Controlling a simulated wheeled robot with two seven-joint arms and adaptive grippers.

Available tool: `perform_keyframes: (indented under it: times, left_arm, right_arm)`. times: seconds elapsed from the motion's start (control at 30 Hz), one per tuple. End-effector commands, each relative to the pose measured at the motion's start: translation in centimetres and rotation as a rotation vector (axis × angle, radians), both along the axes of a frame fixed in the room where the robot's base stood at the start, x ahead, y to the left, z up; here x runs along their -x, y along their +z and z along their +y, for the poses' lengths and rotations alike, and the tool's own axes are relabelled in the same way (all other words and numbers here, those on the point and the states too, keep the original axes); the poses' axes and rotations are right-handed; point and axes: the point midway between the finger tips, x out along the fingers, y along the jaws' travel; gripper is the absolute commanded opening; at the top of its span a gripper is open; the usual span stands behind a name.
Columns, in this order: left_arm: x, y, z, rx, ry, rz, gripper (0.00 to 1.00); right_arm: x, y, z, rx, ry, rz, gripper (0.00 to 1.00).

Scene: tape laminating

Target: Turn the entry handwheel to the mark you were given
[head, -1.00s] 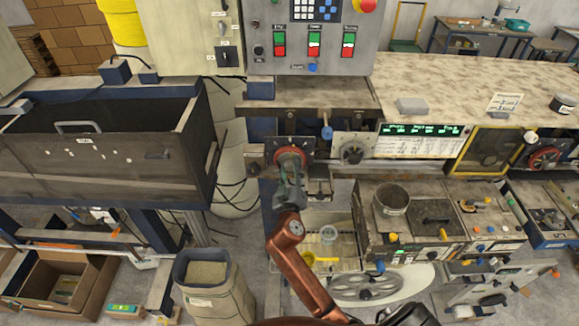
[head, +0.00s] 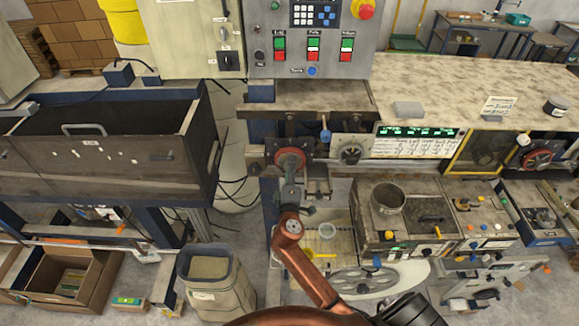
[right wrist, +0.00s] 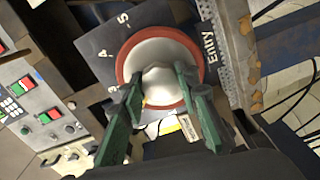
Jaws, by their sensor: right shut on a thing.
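The entry handwheel (head: 290,160) has a red rim and a pale domed hub. It sits on a dark plate under the control cabinet. In the right wrist view the handwheel (right wrist: 160,68) fills the upper middle, beside an "Entry" label (right wrist: 208,42) and a dial plate (right wrist: 103,50) with white marks, a 5 among them. My right gripper (head: 289,172) reaches it from below. Its green fingers (right wrist: 161,88) are shut on the handwheel, one on each side of the hub's raised middle. The wheel's pointer is not clear. My left gripper is not in view.
A grey knob (head: 350,152) stands right of the handwheel, beside a lit display (head: 416,132). A blue-tipped lever (head: 326,134) hangs between them. A metal pot (head: 388,197) stands on the lower bench, and a large dark bin (head: 100,170) is at left.

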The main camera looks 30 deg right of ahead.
Motion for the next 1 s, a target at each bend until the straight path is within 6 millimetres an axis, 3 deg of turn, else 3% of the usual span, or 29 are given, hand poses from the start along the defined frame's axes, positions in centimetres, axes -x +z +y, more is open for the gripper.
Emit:
perform_keyframes:
  times: [0.7, 0.73, 1.0]
  left_arm:
    - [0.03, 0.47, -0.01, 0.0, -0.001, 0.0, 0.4]
    - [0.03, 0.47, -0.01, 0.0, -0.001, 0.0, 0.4]
    - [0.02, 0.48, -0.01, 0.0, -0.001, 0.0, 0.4]
  right_arm:
    - [-0.05, 0.02, 0.1, 0.066, 0.003, 0.04, 0.05]
    - [-0.05, 0.02, 0.1, 0.066, 0.003, 0.04, 0.3]
    - [-0.01, 0.01, 0.02, 0.065, 0.001, 0.04, 0.47]
